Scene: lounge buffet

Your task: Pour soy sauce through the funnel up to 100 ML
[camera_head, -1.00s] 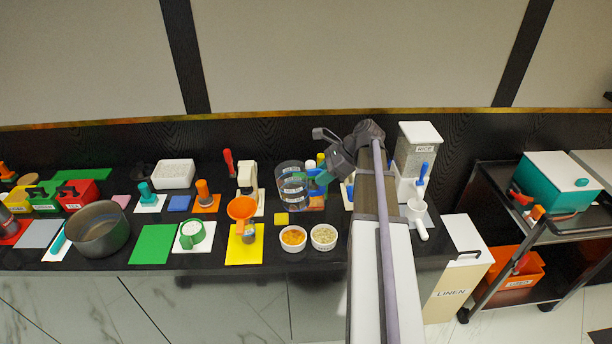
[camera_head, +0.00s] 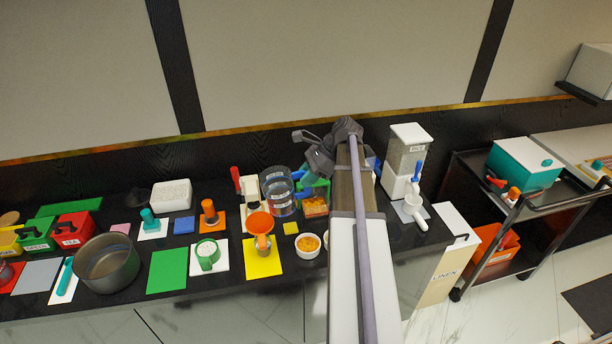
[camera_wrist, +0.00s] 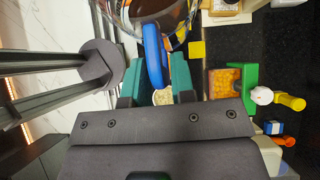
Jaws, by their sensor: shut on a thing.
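A clear jug (camera_head: 278,205) with a blue handle (camera_wrist: 153,52) is in my gripper (camera_wrist: 158,80). The teal fingers are shut on the handle. The wrist view shows brown liquid (camera_wrist: 150,8) in the jug. In the head view the jug looks roughly upright, behind and a little right of the orange funnel (camera_head: 259,222), and apart from it. The funnel sits on a small vessel (camera_head: 263,243) on a yellow mat (camera_head: 265,263). The vessel is mostly hidden, and I cannot read any level in it. My arm hides part of the counter to the right.
A bowl of orange bits (camera_head: 308,246) stands right of the yellow mat. A rice dispenser (camera_head: 405,160) stands at the right. A box of orange pieces (camera_wrist: 226,82) lies right of the fingers.

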